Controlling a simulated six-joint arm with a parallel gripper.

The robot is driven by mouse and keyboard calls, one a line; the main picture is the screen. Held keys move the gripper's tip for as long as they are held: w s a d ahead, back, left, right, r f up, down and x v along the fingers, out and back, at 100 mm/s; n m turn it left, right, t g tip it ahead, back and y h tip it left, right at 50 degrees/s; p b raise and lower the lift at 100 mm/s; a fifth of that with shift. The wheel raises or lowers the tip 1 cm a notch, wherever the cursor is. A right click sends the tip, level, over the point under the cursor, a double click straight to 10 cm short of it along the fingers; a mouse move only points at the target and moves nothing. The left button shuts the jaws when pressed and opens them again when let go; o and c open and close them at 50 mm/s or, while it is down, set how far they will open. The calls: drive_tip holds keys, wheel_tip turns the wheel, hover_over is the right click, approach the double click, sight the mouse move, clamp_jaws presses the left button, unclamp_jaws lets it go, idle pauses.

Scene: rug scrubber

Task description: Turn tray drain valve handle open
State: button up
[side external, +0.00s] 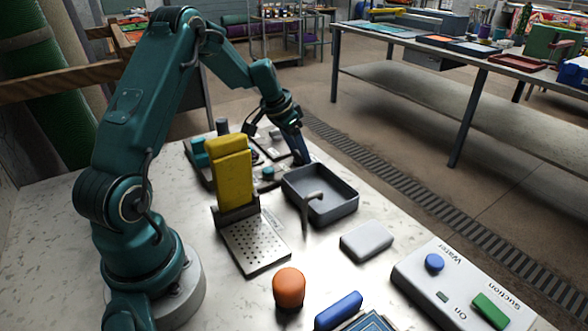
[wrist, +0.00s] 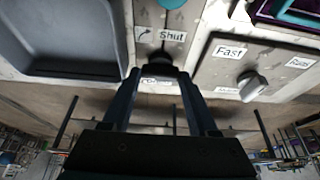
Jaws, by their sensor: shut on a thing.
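The grey drain tray (side external: 345,208) sits on the bench, and its corner fills the upper left of the wrist view (wrist: 75,68). My gripper (side external: 303,160) reaches down beside the tray's far edge. In the wrist view my gripper (wrist: 160,75) is shut on the dark valve handle (wrist: 160,58), which sits just below a "Shut" label (wrist: 160,34) with a curved arrow. A second label (wrist: 160,81) shows partly between the fingers, its text mostly covered. The handle's exact angle is hard to tell, and the side view hides it behind my gripper.
Right of the valve in the wrist view is a panel marked "Fast" (wrist: 230,52) with a grey knob (wrist: 250,84). A yellow block (side external: 230,170) stands in a perforated holder. An orange knob (side external: 288,288), grey pad (side external: 367,242) and button panel (side external: 450,285) lie nearer.

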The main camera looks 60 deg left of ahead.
drive_tip(key=o, duration=1.1)
drive_tip(key=shift+r, duration=0.1)
drive_tip(key=shift+v, duration=2.5)
